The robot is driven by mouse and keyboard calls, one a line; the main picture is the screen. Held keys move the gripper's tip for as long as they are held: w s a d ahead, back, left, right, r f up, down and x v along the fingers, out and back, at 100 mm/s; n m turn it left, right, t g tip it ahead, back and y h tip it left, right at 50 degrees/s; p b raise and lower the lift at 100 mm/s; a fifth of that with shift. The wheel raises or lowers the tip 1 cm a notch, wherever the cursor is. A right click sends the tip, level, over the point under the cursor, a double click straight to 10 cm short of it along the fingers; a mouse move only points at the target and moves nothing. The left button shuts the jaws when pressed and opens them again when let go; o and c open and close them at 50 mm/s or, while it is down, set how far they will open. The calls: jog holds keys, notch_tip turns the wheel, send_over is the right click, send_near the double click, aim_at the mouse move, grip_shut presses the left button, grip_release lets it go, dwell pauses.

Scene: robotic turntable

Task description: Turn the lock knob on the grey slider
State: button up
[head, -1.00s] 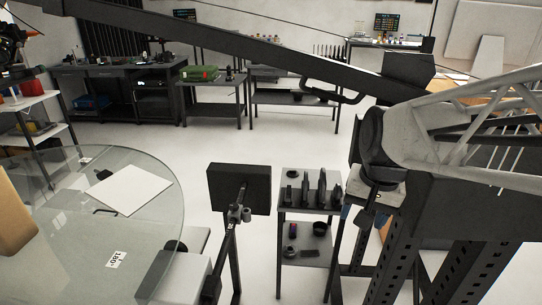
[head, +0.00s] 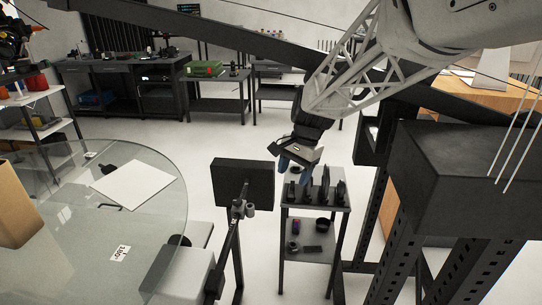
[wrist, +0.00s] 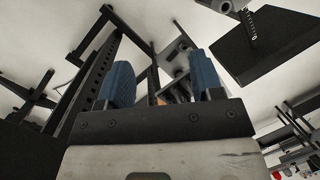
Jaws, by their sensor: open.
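My gripper (head: 288,163) hangs above the small shelf in the head view, right of the black panel. Its two blue fingers are spread apart in the wrist view (wrist: 163,78), with nothing held between them. A grey clamp-like fitting with knob-like ends (head: 241,209) sits on a dark rod in front of the black panel, left of and below my gripper and apart from it. It may be the grey slider with its lock knob; this is too small to tell. A grey part with a threaded rod (wrist: 252,22) shows at the top right of the wrist view.
The black panel (head: 243,182) stands left of my gripper. The small shelf (head: 318,207) holds several dark upright parts. A round glass table (head: 75,225) with a white sheet (head: 134,184) is at left. Dark perforated posts (head: 392,245) stand at right. Floor is open behind the panel.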

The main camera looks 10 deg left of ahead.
aim_at(237, 200)
jog(key=w+a+f+m+g, duration=0.1)
jog(key=w+a+f, duration=0.4)
jog(key=a, duration=0.3)
jog(key=w+a+f+m+g, duration=0.1)
jog(key=w+a+f+m, duration=0.1)
jog(key=w+a+f, duration=0.3)
jog(key=a, duration=0.3)
jog(key=shift+f+y, duration=0.25)
jog(key=shift+y, duration=0.05)
jog(key=shift+x, duration=3.85)
jog(key=c, duration=0.9)
